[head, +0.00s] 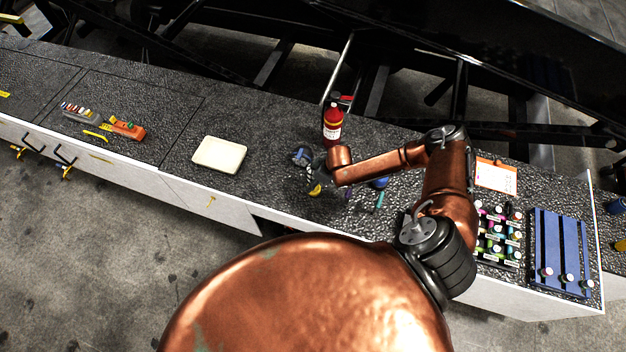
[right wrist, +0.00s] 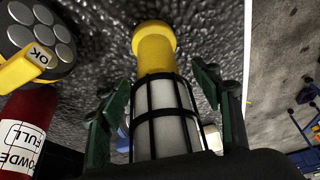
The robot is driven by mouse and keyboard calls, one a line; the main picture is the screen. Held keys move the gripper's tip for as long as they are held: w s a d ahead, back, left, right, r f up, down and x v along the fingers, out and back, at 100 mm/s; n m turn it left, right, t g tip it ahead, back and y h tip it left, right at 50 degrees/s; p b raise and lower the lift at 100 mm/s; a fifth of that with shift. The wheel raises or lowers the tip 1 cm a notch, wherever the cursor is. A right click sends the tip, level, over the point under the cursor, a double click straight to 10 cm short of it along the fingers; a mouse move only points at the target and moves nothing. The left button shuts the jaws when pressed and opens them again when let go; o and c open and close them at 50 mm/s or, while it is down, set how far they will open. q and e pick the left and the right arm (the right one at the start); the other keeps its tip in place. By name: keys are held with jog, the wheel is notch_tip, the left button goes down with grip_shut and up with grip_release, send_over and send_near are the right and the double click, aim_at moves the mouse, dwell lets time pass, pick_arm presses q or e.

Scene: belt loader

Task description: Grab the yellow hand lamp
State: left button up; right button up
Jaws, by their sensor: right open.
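The yellow hand lamp (right wrist: 154,50) has a yellow head and a pale body in a black cage. In the right wrist view it lies between the two green-edged fingers of my right gripper (right wrist: 158,98), with gaps visible at its sides. Its near end is hidden behind the gripper's base. In the head view only a small yellow part of the lamp (head: 315,190) shows on the dark worktop, beside my right gripper (head: 318,180). The right gripper is open around the lamp. My left gripper is out of view.
A red fire extinguisher (head: 333,128) stands just behind the gripper. A dark round object (right wrist: 42,36) with a yellow OK tag is close on the left. A cream block (head: 219,155) lies further left. A bottle rack (head: 497,233) and blue tray (head: 560,250) are right.

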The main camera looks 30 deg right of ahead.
jog(key=shift+c, duration=0.2)
jog(key=c, duration=1.4)
